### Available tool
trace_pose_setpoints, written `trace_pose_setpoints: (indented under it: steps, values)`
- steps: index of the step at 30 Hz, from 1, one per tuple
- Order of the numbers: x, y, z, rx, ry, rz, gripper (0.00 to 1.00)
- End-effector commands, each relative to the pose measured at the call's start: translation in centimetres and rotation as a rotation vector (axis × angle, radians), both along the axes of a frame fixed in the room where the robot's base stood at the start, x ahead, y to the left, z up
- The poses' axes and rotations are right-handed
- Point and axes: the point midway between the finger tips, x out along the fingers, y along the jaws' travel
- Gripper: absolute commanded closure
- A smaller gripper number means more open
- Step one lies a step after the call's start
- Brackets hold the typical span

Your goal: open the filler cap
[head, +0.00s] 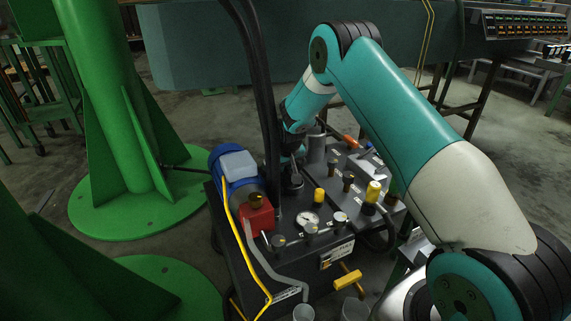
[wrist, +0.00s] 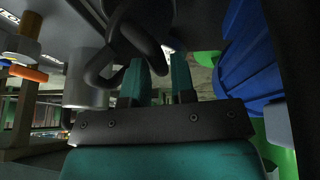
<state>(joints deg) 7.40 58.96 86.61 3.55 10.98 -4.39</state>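My gripper (head: 291,152) points down at the machine's dark top plate, left of the grey cylinder. A dark round cap (head: 293,184), which looks like the filler cap, stands on the plate just below it. In the wrist view the two teal fingers of my gripper (wrist: 158,80) are apart, with a visible gap between them. A black rounded shape (wrist: 135,38) lies at and beyond the fingertips; I cannot tell whether it is the cap or a hose. Whether the fingers touch the cap is hidden.
A blue motor (head: 228,168) and a red block (head: 257,214) stand left of the cap. A pressure gauge (head: 307,219) and yellow-topped fittings (head: 374,191) are in front and right. A thick black hose (head: 266,90) rises close beside my gripper. A green column (head: 110,100) stands left.

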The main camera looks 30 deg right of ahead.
Motion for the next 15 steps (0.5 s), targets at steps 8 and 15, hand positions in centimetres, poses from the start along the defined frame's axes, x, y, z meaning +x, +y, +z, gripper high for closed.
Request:
trace_pose_setpoints:
  steps: [8,15]
  values:
    - [-0.80,0.28,-1.15,0.010,0.028,0.004,0.58]
    - [-0.78,0.15,-0.64,0.009,0.027,0.001,0.58]
